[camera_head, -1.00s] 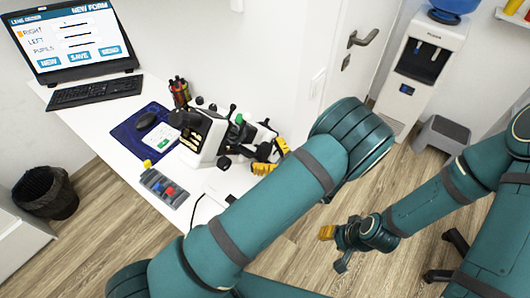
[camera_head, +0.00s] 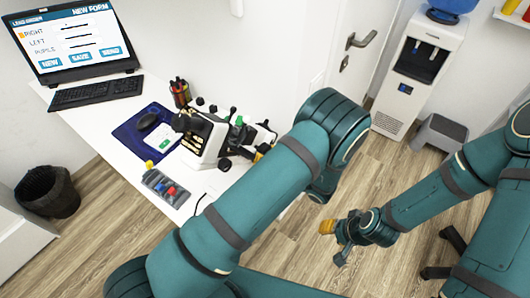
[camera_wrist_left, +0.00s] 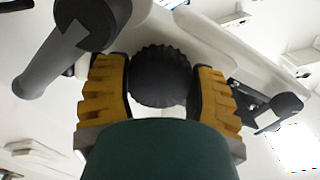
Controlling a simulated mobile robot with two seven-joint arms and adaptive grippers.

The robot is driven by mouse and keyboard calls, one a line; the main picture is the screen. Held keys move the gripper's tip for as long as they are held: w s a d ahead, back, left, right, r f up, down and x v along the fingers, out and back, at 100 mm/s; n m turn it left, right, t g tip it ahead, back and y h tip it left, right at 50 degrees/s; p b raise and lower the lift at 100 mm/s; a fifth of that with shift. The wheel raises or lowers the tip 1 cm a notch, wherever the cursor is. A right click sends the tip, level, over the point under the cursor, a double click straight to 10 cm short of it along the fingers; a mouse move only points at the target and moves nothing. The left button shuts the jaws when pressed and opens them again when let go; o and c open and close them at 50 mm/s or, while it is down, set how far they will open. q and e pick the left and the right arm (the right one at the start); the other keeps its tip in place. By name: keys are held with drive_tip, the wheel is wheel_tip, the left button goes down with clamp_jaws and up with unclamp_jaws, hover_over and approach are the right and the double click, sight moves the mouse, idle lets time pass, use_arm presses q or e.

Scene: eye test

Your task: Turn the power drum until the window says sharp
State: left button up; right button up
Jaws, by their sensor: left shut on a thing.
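The lens-measuring device (camera_head: 208,140), white and black, stands on the white desk. Its power drum (camera_wrist_left: 160,75) is a black ribbed wheel in the left wrist view. My left gripper (camera_wrist_left: 162,92), with yellow ribbed fingers, is shut on the drum, one finger on each side. In the head view my left gripper (camera_head: 262,152) is mostly hidden behind my own arm at the device's right side. I cannot make out a window or its wording. My right gripper (camera_head: 335,242) hangs over the floor, open and empty, away from the desk.
A laptop (camera_head: 75,42) shows a lens order form. A keyboard (camera_head: 96,92), a mouse on a blue mat (camera_head: 127,134), a pen holder (camera_head: 180,94) and a grey tray with coloured knobs (camera_head: 165,188) lie around the device. A water dispenser (camera_head: 425,65) and stool (camera_head: 440,137) stand right.

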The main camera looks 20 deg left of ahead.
use_arm(q)
drive_tip(key=o, duration=1.3)
drive_tip(key=shift+c, duration=0.2)
